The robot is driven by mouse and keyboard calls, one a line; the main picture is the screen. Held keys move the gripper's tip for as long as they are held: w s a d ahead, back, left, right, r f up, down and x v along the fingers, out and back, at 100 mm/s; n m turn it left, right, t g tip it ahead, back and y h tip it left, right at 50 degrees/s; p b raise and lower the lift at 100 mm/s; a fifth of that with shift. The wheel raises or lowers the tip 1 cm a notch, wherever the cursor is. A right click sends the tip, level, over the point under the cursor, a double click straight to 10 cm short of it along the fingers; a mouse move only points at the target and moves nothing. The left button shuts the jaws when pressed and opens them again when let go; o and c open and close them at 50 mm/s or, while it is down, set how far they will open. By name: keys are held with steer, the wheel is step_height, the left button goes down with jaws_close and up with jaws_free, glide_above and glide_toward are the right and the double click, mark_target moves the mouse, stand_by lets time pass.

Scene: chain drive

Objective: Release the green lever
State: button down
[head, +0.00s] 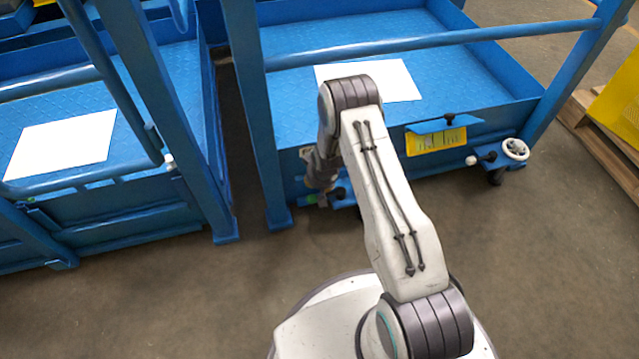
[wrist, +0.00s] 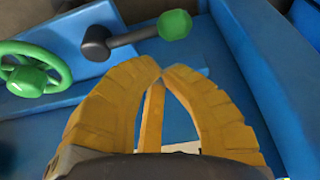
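The green lever shows in the wrist view as a dark arm with a round green knob (wrist: 174,24), pointing right from a dark pivot on a blue plate. My gripper (wrist: 161,72) has yellow fingers, and their tips come together just below the lever in the picture. Nothing shows held at the tips, and the knob is apart from them. In the head view my gripper (head: 322,172) is by the front of the right blue cart, partly hidden by my arm.
A green handwheel (wrist: 42,66) sits left of the lever. The right blue cart (head: 470,75) also carries a white handwheel (head: 515,149) and a white-knobbed lever (head: 472,160). A blue post (head: 255,110) stands left of my gripper. Floor is clear at the lower left.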

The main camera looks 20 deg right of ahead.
steer(key=shift+b+x, duration=1.05)
steer(key=shift+x, duration=1.5)
steer(key=shift+s, duration=0.15)
